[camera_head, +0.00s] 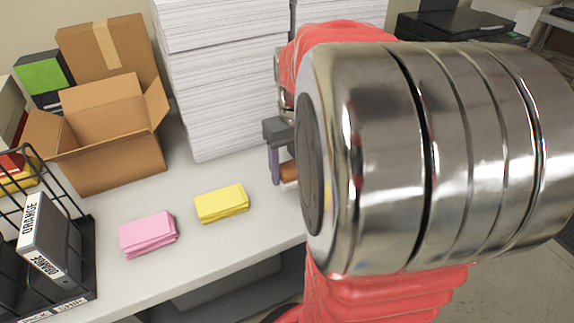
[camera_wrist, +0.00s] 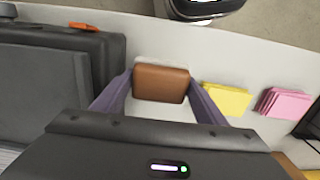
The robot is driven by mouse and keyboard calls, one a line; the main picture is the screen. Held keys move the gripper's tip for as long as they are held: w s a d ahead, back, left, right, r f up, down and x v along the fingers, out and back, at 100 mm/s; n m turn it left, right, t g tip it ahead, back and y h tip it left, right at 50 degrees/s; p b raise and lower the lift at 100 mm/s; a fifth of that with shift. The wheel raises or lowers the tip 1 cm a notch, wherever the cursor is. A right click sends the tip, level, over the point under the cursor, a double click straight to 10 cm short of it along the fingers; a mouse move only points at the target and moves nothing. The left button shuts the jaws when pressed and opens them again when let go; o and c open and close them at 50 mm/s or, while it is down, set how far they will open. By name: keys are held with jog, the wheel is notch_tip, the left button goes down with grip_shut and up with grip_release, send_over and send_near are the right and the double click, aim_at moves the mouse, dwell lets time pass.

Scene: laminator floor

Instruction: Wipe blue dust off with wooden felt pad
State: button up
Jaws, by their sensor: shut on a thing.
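The wooden felt pad (camera_wrist: 161,83) is a brown block in the wrist view, between the two purple fingers of my gripper (camera_wrist: 160,88). The gripper is shut on it. In the head view my arm hides most of the gripper (camera_head: 277,160), and only a small brown part of the pad (camera_head: 289,171) shows beside a finger, low over the table. I cannot tell whether the pad touches the table. No blue dust can be made out in either view.
Yellow notes (camera_head: 221,204) and pink notes (camera_head: 148,234) lie on the white table (camera_head: 215,252). Tall paper stacks (camera_head: 210,85), an open carton (camera_head: 110,150) and a wire rack with binders (camera_head: 45,245) stand around. A dark machine (camera_wrist: 45,85) is left in the wrist view.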

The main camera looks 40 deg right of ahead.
jog(key=o, duration=0.6)
jog(key=c, duration=0.4)
jog(key=w+n, duration=0.1)
jog(key=w, duration=0.4)
jog(key=w+f+n, duration=0.1)
jog(key=w, duration=0.5)
jog(key=w+f, duration=0.1)
jog(key=w, duration=0.5)
jog(key=shift+w+f+n, duration=0.2)
jog(key=shift+w+n, duration=0.05)
jog(key=shift+n, duration=0.15)
